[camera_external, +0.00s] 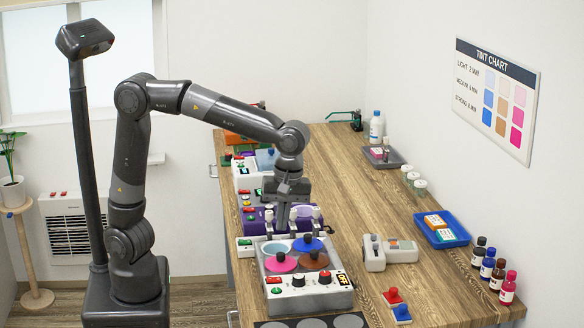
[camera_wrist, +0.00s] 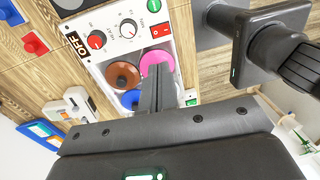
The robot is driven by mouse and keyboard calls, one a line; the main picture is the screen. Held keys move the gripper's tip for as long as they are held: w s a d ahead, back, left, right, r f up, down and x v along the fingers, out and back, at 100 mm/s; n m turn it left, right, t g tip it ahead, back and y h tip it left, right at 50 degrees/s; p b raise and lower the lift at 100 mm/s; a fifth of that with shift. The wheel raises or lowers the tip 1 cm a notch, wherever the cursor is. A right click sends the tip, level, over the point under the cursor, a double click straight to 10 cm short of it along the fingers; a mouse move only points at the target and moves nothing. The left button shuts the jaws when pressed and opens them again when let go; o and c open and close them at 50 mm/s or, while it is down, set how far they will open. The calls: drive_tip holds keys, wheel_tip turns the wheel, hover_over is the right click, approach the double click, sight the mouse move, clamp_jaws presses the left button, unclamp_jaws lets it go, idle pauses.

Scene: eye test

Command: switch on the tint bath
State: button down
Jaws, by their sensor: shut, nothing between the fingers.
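The tint bath (camera_external: 308,300) is a pale box on the bench with pink, blue and brown round lids and an open pale well on top. Its front panel has a display reading OFF (camera_external: 341,280), a red-capped knob (camera_external: 325,276), a white-capped knob (camera_external: 298,280) and a red rocker switch (camera_external: 273,281). The rocker also shows in the wrist view (camera_wrist: 160,30), near a green button (camera_wrist: 154,5). My gripper (camera_external: 283,225) points down above the back of the bath, shut and empty. In the wrist view its fingers overlap the pink lid (camera_wrist: 157,62); contact is unclear.
A purple device (camera_external: 250,218) and other machines stand behind the bath. A small grey-white device (camera_external: 390,253) is at its right, with red and blue pieces (camera_external: 397,304) in front. A blue tray (camera_external: 441,230) and several bottles (camera_external: 490,265) stand farther right. Mid-bench is clear.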

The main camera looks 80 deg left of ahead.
sight(268, 279)
drive_tip(key=shift+s+r, duration=0.1)
drive_tip(key=shift+s, duration=0.65)
drive_tip(key=f, duration=0.4)
drive_tip(key=s+f, duration=0.1)
drive_tip(key=f, duration=0.9)
drive_tip(key=shift+s, duration=0.35)
drive_tip(key=shift+s+f, duration=0.15)
drive_tip(key=shift+f, duration=0.05)
